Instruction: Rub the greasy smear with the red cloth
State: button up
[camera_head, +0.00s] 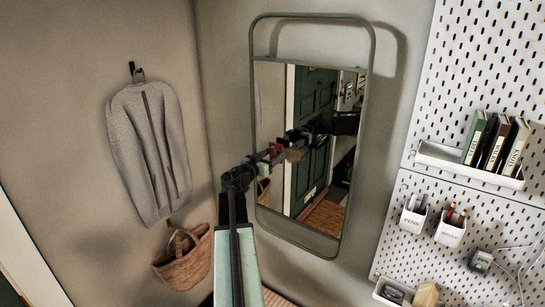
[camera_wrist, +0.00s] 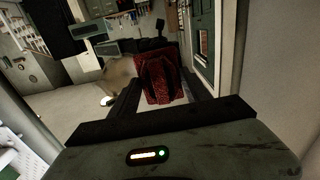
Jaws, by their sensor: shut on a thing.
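The red cloth (camera_wrist: 153,84) sits between the dark fingers of my gripper (camera_wrist: 160,88) in the wrist view; the gripper is shut on it. In the head view my gripper (camera_head: 268,155) reaches to the tall mirror (camera_head: 346,225), with a small bit of red at its end. A brownish, cloudy patch (camera_wrist: 118,72), seemingly the greasy smear, shows just left of the cloth in the wrist view. The cloth hides part of what is behind it. I cannot tell whether the cloth touches the glass. The mirror also reflects my arm and a green door.
A grey jacket (camera_head: 150,150) hangs on a hook left of the mirror, above a wicker basket (camera_head: 183,262). Right of the mirror is a white pegboard (camera_head: 490,60) with a shelf of books (camera_head: 494,145) and pen cups (camera_head: 450,229). The wall around the mirror is bare.

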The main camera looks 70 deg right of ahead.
aim_at(306, 158)
jog(key=shift+x, duration=1.05)
jog(key=shift+a, duration=0.1)
jog(key=shift+s+a, duration=0.3)
jog(key=shift+s, duration=0.55)
jog(key=shift+s+a, duration=0.3)
jog(key=shift+s, duration=0.6)
jog(key=shift+s+a, duration=0.2)
jog(key=shift+s, duration=0.9)
jog(key=shift+s+a, duration=0.15)
jog(key=shift+s, duration=0.95)
jog(key=shift+s, duration=0.1)
jog(key=shift+s+a, duration=0.25)
jog(key=shift+s, duration=0.65)
jog(key=shift+s+a, duration=0.25)
jog(key=shift+s, duration=0.7)
